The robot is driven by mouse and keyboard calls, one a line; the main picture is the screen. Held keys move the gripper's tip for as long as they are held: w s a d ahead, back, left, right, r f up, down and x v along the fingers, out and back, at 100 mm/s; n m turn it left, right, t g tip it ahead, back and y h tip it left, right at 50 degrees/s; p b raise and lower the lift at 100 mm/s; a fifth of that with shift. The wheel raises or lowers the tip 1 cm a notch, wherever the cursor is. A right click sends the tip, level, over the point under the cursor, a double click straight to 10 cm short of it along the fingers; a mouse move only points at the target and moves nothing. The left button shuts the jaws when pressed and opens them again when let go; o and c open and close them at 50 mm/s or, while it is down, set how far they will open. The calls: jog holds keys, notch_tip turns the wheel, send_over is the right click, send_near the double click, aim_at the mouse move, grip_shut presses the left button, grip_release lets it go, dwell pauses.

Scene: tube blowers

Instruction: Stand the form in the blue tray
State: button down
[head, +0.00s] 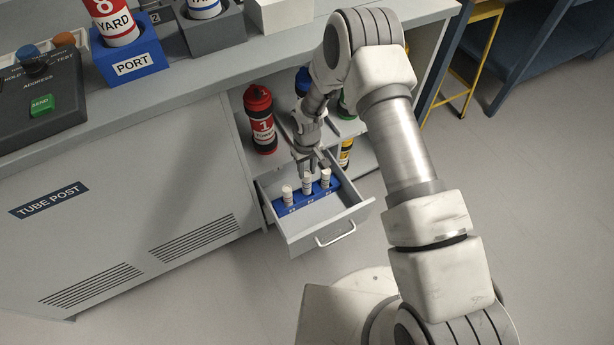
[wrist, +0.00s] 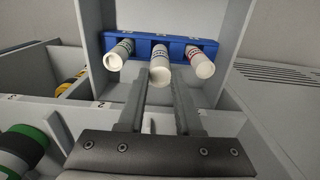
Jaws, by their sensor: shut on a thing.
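A blue tray (head: 298,206) with round sockets lies in the open drawer. Three rolled white forms stand in it: a left one (head: 287,193), a middle one (head: 307,181) and a right one (head: 325,177). My gripper (head: 311,165) points down over the middle form. In the wrist view, the blue tray (wrist: 181,43) holds a form with green marks (wrist: 120,52), the middle form (wrist: 160,60) and a form with red marks (wrist: 200,63). My fingertips (wrist: 166,74) are on either side of the middle form's end, shut on it. Its lower end is hidden.
The open grey drawer (head: 338,222) has walls around the tray. A red canister (head: 260,118) stands on the shelf behind, with other canisters partly hidden by my arm. The counter above carries the blue port box (head: 130,64) and a control panel (head: 42,95). The drawer's front part is bare.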

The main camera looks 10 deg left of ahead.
aim_at(307, 174)
jog(key=shift+f+b, duration=0.5)
jog(key=shift+f, duration=1.25)
jog(key=shift+f, duration=0.15)
jog(key=c, duration=0.6)
grip_release()
jog(key=shift+r, duration=0.2)
notch_tip(307, 174, up, 12)
jog(key=p, duration=0.3)
jog(key=shift+p, duration=0.3)
jog(key=shift+d+r, duration=0.1)
jog(key=shift+r, duration=0.05)
